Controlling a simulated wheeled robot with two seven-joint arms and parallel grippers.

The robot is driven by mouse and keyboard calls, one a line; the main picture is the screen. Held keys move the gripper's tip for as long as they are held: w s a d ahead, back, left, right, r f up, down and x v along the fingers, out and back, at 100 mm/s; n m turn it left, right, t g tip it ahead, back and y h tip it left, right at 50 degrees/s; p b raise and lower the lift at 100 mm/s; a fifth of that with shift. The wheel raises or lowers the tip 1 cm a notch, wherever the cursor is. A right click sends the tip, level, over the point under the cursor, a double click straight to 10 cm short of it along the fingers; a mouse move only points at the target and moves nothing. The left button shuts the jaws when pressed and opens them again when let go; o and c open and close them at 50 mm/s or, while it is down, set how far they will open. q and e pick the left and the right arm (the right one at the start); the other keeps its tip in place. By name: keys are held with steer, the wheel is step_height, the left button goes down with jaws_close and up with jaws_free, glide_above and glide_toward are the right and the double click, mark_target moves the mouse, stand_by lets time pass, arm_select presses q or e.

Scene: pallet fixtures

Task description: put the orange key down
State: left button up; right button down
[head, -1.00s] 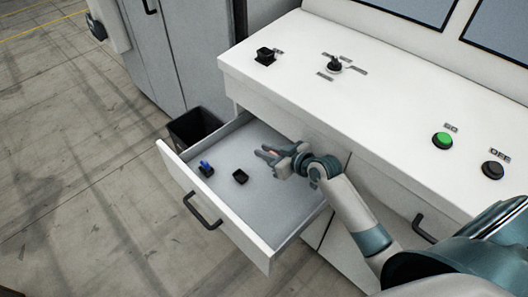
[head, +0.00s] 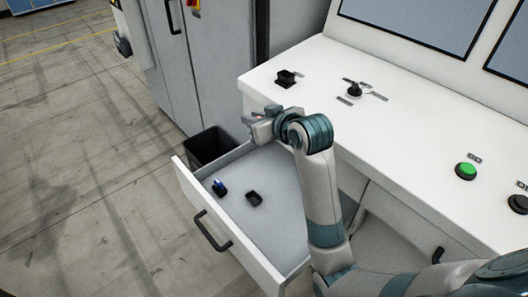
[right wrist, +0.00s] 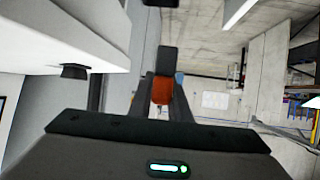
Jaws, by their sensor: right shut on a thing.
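The orange key (right wrist: 162,91) shows in the right wrist view between the fingers of my right gripper (right wrist: 161,98). In the head view my right gripper (head: 258,117) is shut on it, raised near the counter's left front edge, with only a small reddish bit of the key showing. In the open drawer (head: 262,250) below are a black holder with a blue key (head: 219,187) and an empty-looking black holder (head: 254,198). A black square holder (head: 287,78) stands on the counter, just beyond the gripper. My left gripper is not in view.
The white counter (head: 410,150) also carries a black switch (head: 354,90), a green button (head: 465,171) and a black button (head: 518,203). A dark bin (head: 207,147) stands on the floor behind the drawer. The drawer's right part is bare.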

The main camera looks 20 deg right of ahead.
steer(key=s+r, duration=0.1)
steer(key=r, duration=0.2)
steer(key=s+r+m+h, duration=0.1)
steer(key=r, duration=0.2)
steer(key=s+r+m+h, duration=0.1)
steer(key=r, duration=0.2)
steer(key=shift+s+b, duration=0.35)
steer(key=shift+s, duration=0.05)
steer(key=shift+s+d+r+h, duration=0.1)
steer(key=shift+s+r+h, duration=0.2)
